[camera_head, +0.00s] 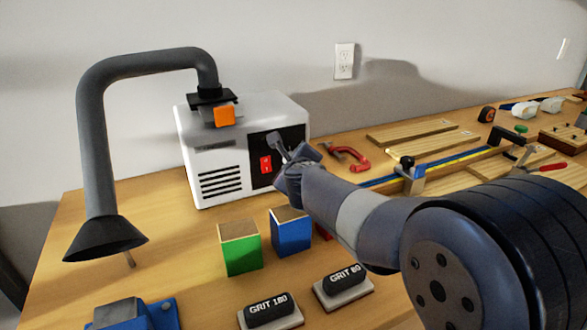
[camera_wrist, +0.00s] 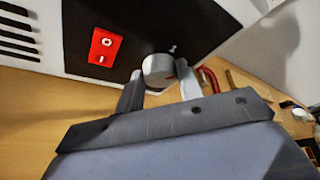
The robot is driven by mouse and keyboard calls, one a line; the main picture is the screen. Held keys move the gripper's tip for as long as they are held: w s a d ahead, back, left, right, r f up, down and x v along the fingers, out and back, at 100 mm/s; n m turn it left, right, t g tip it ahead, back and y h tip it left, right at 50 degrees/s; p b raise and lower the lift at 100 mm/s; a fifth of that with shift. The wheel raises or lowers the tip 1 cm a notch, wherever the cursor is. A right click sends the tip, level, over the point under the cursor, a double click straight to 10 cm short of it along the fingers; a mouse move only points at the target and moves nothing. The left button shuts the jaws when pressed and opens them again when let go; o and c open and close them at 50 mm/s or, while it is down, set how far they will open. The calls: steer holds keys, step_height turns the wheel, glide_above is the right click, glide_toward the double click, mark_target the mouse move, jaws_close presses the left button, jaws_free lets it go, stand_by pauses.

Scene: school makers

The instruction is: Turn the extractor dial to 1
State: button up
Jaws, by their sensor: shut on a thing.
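The extractor is a white box (camera_head: 212,150) with side vents, a black front panel and a dark hose on top. A red switch (camera_head: 266,165) is on the panel; it also shows in the wrist view (camera_wrist: 103,46). The grey round dial (camera_wrist: 158,69) is on the panel to the right of the switch in the wrist view, with a small red mark on its right side. My gripper (camera_head: 279,143) reaches the panel; in the wrist view its two fingers (camera_wrist: 160,88) are shut on the dial from either side. The dial's numbers cannot be read.
A hose with a black hood (camera_head: 105,239) hangs at the left. A green block (camera_head: 240,254), a blue block (camera_head: 291,236) and two grit sanding blocks (camera_head: 270,311) sit on the bench in front. A red clamp (camera_head: 350,156) lies to the right of the extractor.

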steer(key=shift+a+f+n+t+h+b, duration=0.1)
steer(key=shift+n+t+h+b, duration=0.2)
steer(key=shift+n+b, duration=0.25)
steer(key=shift+a+f+n+t+h+b, duration=0.1)
steer(key=shift+n+t+h+b, duration=0.2)
steer(key=shift+n+b, duration=0.2)
steer(key=shift+d+n, duration=0.1)
steer(key=shift+n, duration=0.15)
steer(key=o, duration=1)
step_height(320, 180, up, 10)
steer(key=p, duration=0.7)
steer(key=shift+p, duration=0.35)
